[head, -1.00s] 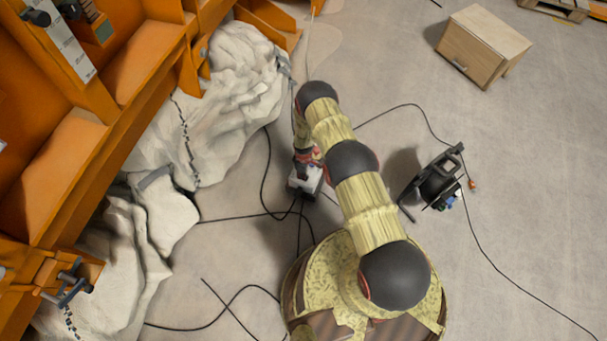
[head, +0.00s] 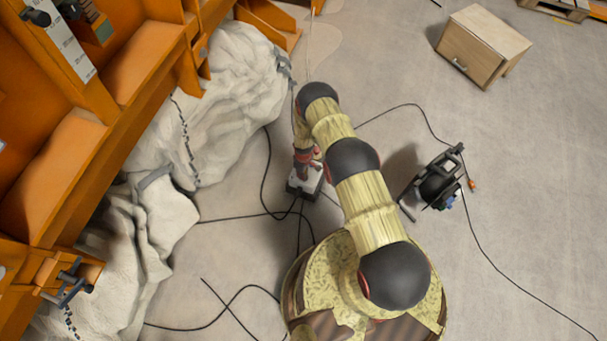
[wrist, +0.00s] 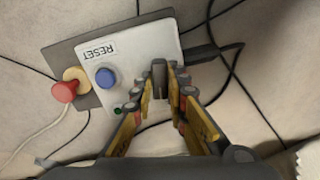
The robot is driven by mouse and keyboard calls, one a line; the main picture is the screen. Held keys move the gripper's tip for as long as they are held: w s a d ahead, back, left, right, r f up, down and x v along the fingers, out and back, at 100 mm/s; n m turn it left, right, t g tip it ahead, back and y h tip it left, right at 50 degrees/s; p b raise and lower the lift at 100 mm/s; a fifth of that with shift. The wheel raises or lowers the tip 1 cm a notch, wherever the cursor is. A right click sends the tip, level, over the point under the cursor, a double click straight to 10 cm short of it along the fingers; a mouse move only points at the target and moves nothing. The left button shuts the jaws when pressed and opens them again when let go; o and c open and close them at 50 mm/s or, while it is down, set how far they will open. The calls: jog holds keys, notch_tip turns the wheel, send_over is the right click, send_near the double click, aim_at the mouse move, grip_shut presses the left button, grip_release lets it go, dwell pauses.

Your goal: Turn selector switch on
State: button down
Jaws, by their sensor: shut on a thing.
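A white control box (wrist: 155,45) on a dark plate lies below my gripper in the wrist view. It carries a RESET label, a blue button (wrist: 105,78) and a small green lamp (wrist: 117,110). A red knob (wrist: 64,92) on a yellowish base is at its left. The black selector switch (wrist: 159,72) stands at the box's near edge, partly hidden between my fingertips. My gripper (wrist: 160,88) is shut on the switch; the turn position cannot be read. In the head view the box (head: 304,188) shows below my gripper (head: 306,168), partly covered by it.
Black cables (head: 264,190) run over the floor around the box. A cable reel (head: 438,183) stands to the right and a wooden cabinet (head: 483,46) at the back right. The orange sandbed frame (head: 100,130) with white sacks (head: 215,110) fills the left.

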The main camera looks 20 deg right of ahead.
jog(key=m, duration=0.4)
jog(key=shift+m, duration=2.8)
jog(key=c, duration=1.8)
grip_release()
jog(key=shift+o, duration=0.2)
notch_tip(320, 180, up, 12)
